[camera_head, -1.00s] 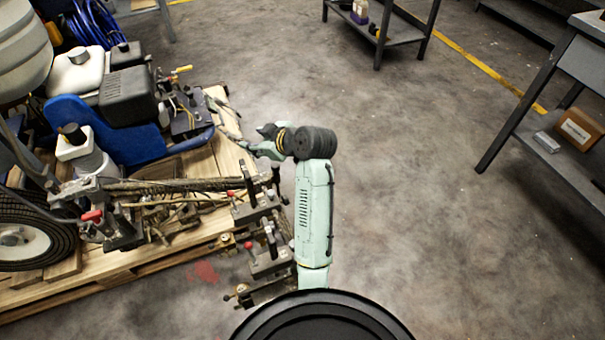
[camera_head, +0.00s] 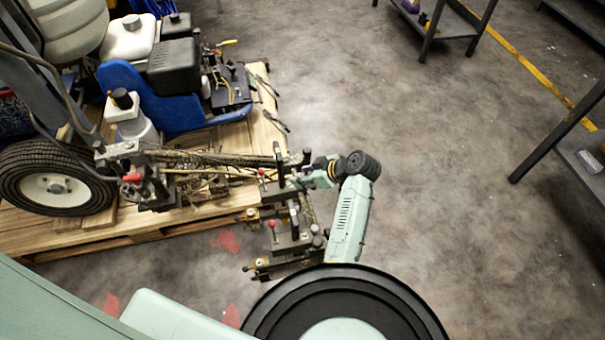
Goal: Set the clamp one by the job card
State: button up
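The line striper (camera_head: 150,100) stands on a wooden pallet (camera_head: 95,237) at the left. Several dark clamp assemblies with levers sit along its front bar. One with a red knob (camera_head: 133,178) is near the wheel; a second (camera_head: 290,240) with a red knob is at the bar's right end. Another red-tipped lever (camera_head: 262,173) rises just behind that one. I cannot tell which is clamp one, and I make out no job card. My gripper (camera_head: 302,183) is at the right-end clamps, pointing left; its fingers are too small and mixed with the dark parts to read.
A wheel (camera_head: 55,185) and blue tank body (camera_head: 145,95) fill the left. Grey shelving (camera_head: 440,30) is at the back, and a grey bench (camera_head: 575,130) is at the right. The concrete floor between is clear. Red patches (camera_head: 228,240) mark the floor near the pallet.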

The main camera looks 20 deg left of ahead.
jog(key=shift+a+f, duration=0.3)
jog(key=shift+c, duration=0.2)
grip_shut()
dwell(0.5)
jog(key=shift+w, duration=0.15)
